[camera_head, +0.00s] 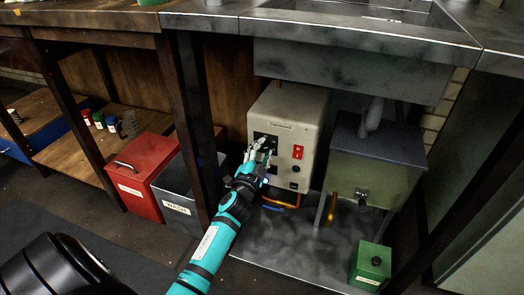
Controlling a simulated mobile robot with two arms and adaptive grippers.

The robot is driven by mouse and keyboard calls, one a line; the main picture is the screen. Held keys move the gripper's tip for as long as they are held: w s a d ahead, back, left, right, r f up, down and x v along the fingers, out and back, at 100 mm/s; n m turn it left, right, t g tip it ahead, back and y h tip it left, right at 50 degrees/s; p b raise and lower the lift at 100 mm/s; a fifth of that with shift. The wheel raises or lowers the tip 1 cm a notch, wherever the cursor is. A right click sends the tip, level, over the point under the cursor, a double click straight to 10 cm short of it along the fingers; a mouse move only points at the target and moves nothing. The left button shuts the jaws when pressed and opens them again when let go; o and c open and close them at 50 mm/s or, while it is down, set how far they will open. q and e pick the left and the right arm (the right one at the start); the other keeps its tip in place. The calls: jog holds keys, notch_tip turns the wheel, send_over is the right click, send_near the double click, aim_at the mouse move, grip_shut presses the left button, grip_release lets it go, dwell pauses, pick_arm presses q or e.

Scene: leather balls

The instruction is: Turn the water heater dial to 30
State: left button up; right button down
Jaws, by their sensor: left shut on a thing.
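The water heater (309,111) is a beige box under the metal sink, with a black panel on the left of its front and a red switch (298,152) to the right. My left gripper (259,150), on the teal arm, is at the black panel, shut on the dial. The fingers cover the dial, so its marks and setting cannot be read. My right gripper is not in view.
A dark-lidded tank (378,146) stands right of the heater, with a green box (370,265) below it. A red box (138,165) and a grey "WASH" bin (177,200) stand left. Table legs flank the heater; the sink (350,65) overhangs it.

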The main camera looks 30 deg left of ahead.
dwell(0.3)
pick_arm(q)
jog(key=o, duration=1.1)
jog(key=shift+o, duration=0.2)
jog(key=v, duration=1.2)
jog(key=shift+d, duration=0.1)
